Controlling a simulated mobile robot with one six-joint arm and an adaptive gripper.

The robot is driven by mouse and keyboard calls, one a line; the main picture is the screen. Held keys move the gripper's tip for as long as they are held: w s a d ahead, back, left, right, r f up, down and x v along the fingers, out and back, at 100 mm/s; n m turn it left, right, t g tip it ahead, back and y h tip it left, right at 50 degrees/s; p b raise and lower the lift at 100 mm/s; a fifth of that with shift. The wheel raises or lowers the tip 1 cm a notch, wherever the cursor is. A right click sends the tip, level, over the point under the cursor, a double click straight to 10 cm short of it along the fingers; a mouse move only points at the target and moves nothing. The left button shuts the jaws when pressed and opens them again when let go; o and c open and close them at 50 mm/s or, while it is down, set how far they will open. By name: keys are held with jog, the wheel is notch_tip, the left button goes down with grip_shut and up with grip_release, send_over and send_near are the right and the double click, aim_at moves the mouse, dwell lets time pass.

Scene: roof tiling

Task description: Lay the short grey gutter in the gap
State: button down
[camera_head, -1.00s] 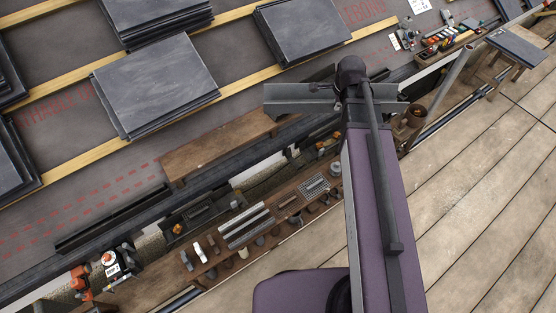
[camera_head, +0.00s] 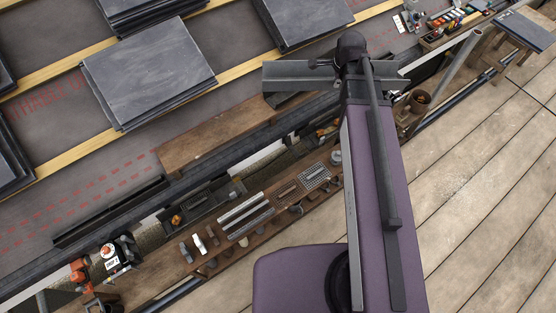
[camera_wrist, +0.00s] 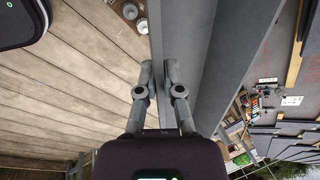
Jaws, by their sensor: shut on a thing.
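The short grey gutter (camera_head: 300,76) is held up high at the top of my arm in the head view, lying roughly level across the picture. Its middle is hidden behind my arm's end. In the wrist view, the gutter (camera_wrist: 236,60) runs away from me as a trough. My gripper (camera_wrist: 159,70) is shut on its near left wall, one finger on each side. The dark eave gutter (camera_head: 110,213) runs diagonally along the roof edge. I cannot tell exactly where the gap's ends are.
A brown plank (camera_head: 215,134) lies at the roof edge. Below it is a wooden tool shelf (camera_head: 225,240) with several tools. Orange-and-white gear (camera_head: 108,252) stands at lower left. Slate stacks (camera_head: 148,72) lie on the roof battens. The plank deck (camera_head: 480,200) at right is largely clear.

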jog(key=shift+f, duration=0.15)
jog(key=s+a+f+n+y+b, duration=0.1)
jog(key=a+f+b, duration=0.5)
jog(key=f+b, duration=0.9)
jog(key=s+a+f+n+b, duration=0.2)
jog(key=a+f+b, duration=0.4)
jog(key=f+b, duration=0.9)
jog(key=s+a+f+n+t+y+b, duration=0.1)
jog(key=a+f+n+b, duration=0.2)
jog(key=a+f+b, duration=0.4)
notch_tip(320, 180, down, 8)
jog(key=b, duration=0.9)
jog(key=shift+s+n+y, duration=0.2)
jog(key=shift+n+y, duration=0.1)
jog(key=shift+a, duration=0.1)
jog(key=shift+f, duration=0.1)
notch_tip(320, 180, down, 7)
jog(key=b, duration=0.7)
dwell(0.5)
jog(key=c, duration=0.7)
grip_release()
